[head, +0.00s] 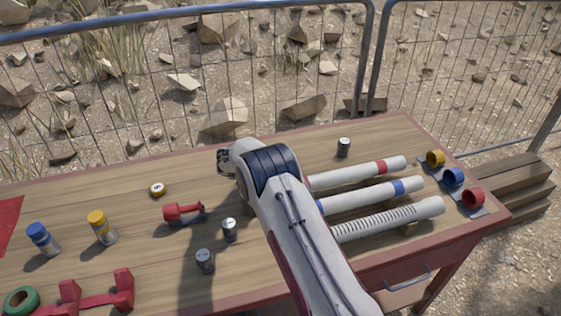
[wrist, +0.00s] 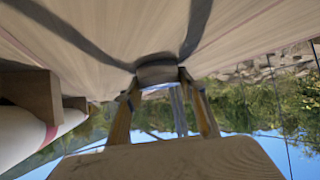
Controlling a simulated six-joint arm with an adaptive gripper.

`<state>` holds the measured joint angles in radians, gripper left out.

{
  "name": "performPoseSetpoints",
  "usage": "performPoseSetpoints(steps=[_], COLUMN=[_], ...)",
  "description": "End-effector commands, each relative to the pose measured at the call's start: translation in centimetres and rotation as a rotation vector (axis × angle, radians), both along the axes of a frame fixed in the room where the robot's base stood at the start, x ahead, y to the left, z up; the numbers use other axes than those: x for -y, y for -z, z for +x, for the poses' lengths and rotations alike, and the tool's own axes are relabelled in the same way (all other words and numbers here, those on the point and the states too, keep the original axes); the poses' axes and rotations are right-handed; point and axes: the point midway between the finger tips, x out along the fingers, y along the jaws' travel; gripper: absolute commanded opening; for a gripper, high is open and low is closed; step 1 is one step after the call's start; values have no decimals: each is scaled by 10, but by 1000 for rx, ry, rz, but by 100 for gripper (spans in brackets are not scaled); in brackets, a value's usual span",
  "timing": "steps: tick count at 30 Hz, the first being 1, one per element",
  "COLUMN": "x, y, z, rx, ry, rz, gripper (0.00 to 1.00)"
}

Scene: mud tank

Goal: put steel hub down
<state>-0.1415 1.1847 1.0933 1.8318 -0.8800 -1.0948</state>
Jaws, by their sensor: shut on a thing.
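The steel hub (wrist: 157,74) is a short grey piece between the fingertips of my gripper (wrist: 158,80) in the wrist view, which is upside down. My gripper is shut on it. The hub is close to the wooden table top (wrist: 110,40), and dark shadows meet at it; I cannot tell if it touches the wood. In the head view my arm hides the hub and the fingers, beyond the dark blue wrist joint, over the back middle of the table (head: 130,205).
Small metal cylinders stand at the back (head: 343,147) and left of my arm (head: 229,229). Long white tubes (head: 360,174) lie right. Capped jars (head: 101,227) stand far left. The back-left wood is mostly clear.

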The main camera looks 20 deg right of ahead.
Motion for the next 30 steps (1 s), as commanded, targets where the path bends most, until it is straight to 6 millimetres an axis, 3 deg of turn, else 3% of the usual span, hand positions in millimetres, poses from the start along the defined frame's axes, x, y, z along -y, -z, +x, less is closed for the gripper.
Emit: performPoseSetpoints(steps=[1,3,18,30], x=[0,0,0,-28], y=[1,0,-4,-26], z=[0,0,0,-17], rx=[0,0,1,1], ry=[0,0,0,-2], rz=[0,0,1,1], gripper=[42,57,57,57])
